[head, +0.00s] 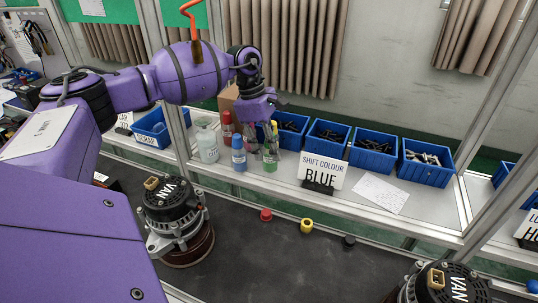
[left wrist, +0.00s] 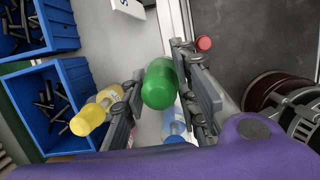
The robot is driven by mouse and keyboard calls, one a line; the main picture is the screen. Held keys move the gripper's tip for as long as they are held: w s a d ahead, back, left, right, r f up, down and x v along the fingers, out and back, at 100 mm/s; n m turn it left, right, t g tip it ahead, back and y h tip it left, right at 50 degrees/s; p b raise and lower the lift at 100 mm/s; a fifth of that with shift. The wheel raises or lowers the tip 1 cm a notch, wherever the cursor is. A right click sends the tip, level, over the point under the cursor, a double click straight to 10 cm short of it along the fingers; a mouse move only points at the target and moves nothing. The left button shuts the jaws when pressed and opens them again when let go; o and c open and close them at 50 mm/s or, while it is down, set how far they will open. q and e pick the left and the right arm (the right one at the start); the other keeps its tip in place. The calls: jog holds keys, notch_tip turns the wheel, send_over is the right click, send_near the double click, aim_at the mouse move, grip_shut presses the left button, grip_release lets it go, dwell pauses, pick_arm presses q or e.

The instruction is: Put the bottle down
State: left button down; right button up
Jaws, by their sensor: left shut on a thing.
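My left gripper (head: 268,142) is at the shelf behind the dark work surface, pointing down. It is shut on a green bottle (head: 271,161). In the left wrist view the green bottle (left wrist: 160,84) is upright between the two fingers, seen from above. Its base is at or just over the shelf; I cannot tell whether it touches. A blue bottle (head: 239,155) stands close on its left, and it also shows in the left wrist view (left wrist: 174,127). A yellow bottle (left wrist: 97,111) is just outside one finger in the left wrist view. My right gripper is not in view.
A red bottle (head: 227,127) and a whitish jug (head: 207,142) stand left on the shelf. Blue bins (head: 376,160) line its back, with a "BLUE" sign (head: 322,170) in front. An alternator (head: 172,205) and small red (head: 265,215) and yellow (head: 306,226) pieces are on the dark surface.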

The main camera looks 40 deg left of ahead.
aim_at(269, 155)
pick_arm(q)
notch_tip(269, 155, down, 2)
jog(key=shift+f+p, duration=0.2)
jog(key=shift+p, duration=0.2)
jog(key=shift+f, duration=0.6)
jog(key=c, duration=1.4)
grip_release()
jog(key=shift+r, duration=0.1)
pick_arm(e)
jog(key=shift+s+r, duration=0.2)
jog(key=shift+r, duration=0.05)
pick_arm(q)
jog(key=shift+r, duration=0.15)
jog(key=shift+a+r, duration=0.15)
jog(key=shift+r, duration=0.15)
jog(key=b+v, duration=0.1)
jog(key=v, duration=1)
jog(key=shift+r+b, duration=0.2)
jog(key=shift+b, duration=0.1)
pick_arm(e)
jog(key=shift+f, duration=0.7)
